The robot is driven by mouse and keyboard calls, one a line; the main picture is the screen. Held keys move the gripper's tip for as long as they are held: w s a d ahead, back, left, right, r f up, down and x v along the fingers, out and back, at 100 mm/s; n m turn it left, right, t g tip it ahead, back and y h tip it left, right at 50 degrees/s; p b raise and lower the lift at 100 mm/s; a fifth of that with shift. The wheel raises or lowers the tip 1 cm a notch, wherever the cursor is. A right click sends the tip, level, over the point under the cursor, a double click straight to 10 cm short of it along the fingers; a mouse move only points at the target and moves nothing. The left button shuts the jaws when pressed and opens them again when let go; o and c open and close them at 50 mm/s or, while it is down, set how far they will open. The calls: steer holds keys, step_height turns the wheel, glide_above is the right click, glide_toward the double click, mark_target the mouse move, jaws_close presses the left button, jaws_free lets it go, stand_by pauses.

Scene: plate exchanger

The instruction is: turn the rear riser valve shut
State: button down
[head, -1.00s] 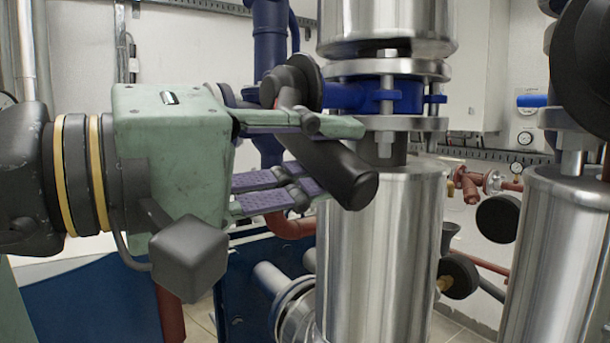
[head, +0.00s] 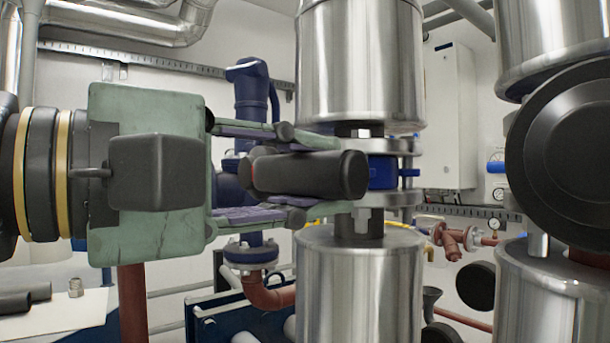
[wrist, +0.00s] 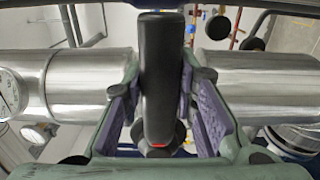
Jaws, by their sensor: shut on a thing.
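The valve's blue body (head: 382,172) sits between steel flanges on a silver-clad vertical riser (head: 360,280) in the head view. Its thick black lever handle (head: 310,174) lies about level, its blunt end toward the camera and right. A small red mark shows on it. My gripper (head: 318,176) reaches in from the left, one green finger above the handle and one below, shut on it. In the wrist view the handle (wrist: 160,80) stands between the purple pads of my gripper (wrist: 160,112). The handle and fingers hide the valve's stem.
A second silver riser (head: 550,290) with a large black round part (head: 565,150) stands close at the right. A blue pipe (head: 252,100) rises behind my gripper. A red-brown pipe fitting (head: 450,238) and a small gauge (head: 495,223) are behind, right of the riser.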

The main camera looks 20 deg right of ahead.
steer(key=shift+w+a+r, duration=0.1)
steer(key=shift+r, duration=0.2)
steer(key=c, duration=1.7)
jaws_free()
steer(key=o, duration=0.4)
steer(key=shift+f, duration=0.15)
steer(key=v, duration=1.2)
